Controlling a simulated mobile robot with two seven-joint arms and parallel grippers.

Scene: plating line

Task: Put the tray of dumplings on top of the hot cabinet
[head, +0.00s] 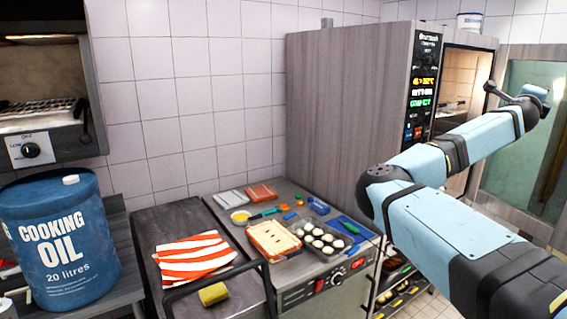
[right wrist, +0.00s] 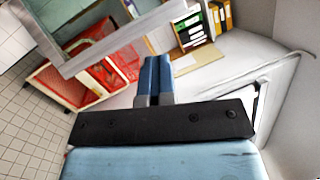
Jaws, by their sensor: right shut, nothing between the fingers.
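A grey tray (head: 338,252) holding several round white dumplings (head: 322,238) shows in the head view. It rests on top of a low grey unit with a knob and red display (head: 337,277) on its front. I cannot tell for sure whether this unit is the hot cabinet. My right arm crosses the right side of the head view, with its far end up by the tall oven, well away from the tray. In the right wrist view my right gripper (right wrist: 155,62) has its blue fingers together, with nothing between them. My left gripper is not in view.
Beside the dumplings lie a beige-filled tray (head: 273,242), a green-handled tool and small items, leaving little free top. A dark unit to the left bears a striped cloth (head: 194,256), yellow sponge (head: 213,294) and bar handle. An oil drum (head: 61,243) stands far left; a tall oven (head: 345,110) behind.

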